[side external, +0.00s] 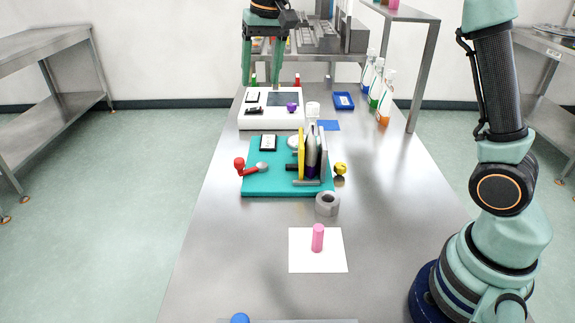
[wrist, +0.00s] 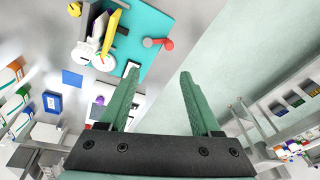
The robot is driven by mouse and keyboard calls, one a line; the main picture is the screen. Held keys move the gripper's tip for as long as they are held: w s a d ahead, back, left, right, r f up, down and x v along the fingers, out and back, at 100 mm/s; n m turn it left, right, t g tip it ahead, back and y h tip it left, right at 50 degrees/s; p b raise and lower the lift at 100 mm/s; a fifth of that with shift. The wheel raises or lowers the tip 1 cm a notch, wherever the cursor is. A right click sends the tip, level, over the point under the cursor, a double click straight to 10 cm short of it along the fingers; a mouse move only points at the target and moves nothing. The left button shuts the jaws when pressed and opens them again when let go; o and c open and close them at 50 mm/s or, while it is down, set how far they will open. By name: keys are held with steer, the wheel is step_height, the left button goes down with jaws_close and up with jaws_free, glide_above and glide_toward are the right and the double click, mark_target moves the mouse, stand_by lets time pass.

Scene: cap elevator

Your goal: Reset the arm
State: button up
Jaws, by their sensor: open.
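My gripper (side external: 261,84) hangs at the far end of the steel table in the side view, fingers pointing down, above and behind a white device (side external: 255,122). In the wrist view my gripper (wrist: 160,73) shows two green fingers spread wide with nothing between them. A teal board (side external: 264,185) lies mid-table, apart from the gripper. On it stand a yellow upright plate (side external: 301,152), a grey upright plate (side external: 324,155) and a dark bottle (side external: 312,160) between them. A red-handled piece (side external: 240,164) lies at its left edge.
A metal shelf (side external: 423,75) rises at the right. The table's front left is clear.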

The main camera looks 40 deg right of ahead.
steer(key=s+d+f+n+t, duration=0.1)
steer(key=s+f+n, duration=0.1)
steer(key=s, duration=0.8)
steer(key=s+d+f+n+t, duration=0.1)
steer(key=s+f+n+t, duration=0.1)
steer(key=s, duration=0.9)
steer(key=shift+d+f+n, duration=0.15)
steer(key=shift+f+n, duration=0.15)
stand_by(2.9)
steer(key=w+d, duration=0.4)
steer(key=w, duration=0.7)
steer(key=w+d, duration=0.4)
steer(key=w, duration=0.8)
steer(key=w+d+r+h, duration=0.1)
steer(key=w+d, duration=0.3)
steer(key=w, duration=0.8)
